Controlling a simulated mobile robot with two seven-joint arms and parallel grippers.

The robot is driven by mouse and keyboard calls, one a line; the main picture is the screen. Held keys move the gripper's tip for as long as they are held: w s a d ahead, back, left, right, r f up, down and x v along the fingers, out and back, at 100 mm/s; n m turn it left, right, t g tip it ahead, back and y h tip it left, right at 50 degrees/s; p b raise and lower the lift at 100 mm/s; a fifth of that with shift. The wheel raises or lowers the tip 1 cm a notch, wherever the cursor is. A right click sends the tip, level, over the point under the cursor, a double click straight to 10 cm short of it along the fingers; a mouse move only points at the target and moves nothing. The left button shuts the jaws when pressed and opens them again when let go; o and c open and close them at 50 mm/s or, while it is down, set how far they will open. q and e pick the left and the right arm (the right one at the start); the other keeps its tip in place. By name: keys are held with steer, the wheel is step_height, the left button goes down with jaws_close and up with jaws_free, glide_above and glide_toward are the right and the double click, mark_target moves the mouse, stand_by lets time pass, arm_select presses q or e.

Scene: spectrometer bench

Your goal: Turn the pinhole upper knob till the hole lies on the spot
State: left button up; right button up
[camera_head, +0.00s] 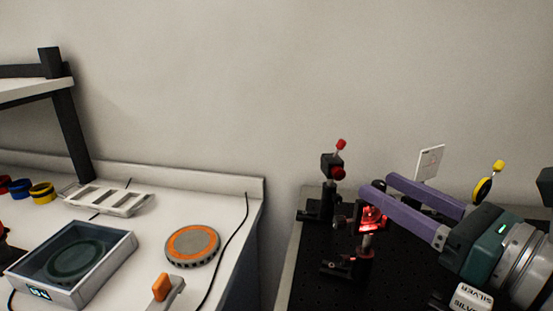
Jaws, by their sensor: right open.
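A black post mount (331,162) with an upper red knob (341,144) and a second red knob (338,174) on its side stands at the back left of the dark optical board (308,262). A lower red-lit part (372,219) sits right of it. I cannot tell for sure which mount is the pinhole; no hole or light spot can be made out. My right gripper (377,184) comes in from the right with two purple fingers, open and empty. Its tips are apart from the mount, to the right of and below the upper knob. My left gripper is out of view.
A white card (430,162) and a mount with yellow knobs (483,190) stand behind my right gripper. A small black post (364,255) stands in front. On the white bench at left are a glass-topped device (118,258), an orange-ringed disc (192,245) and a rack (108,200).

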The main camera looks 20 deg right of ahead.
mark_target(374, 182)
steer(key=shift+p+x, duration=0.4)
steer(key=shift+x, duration=2.25)
jaws_close()
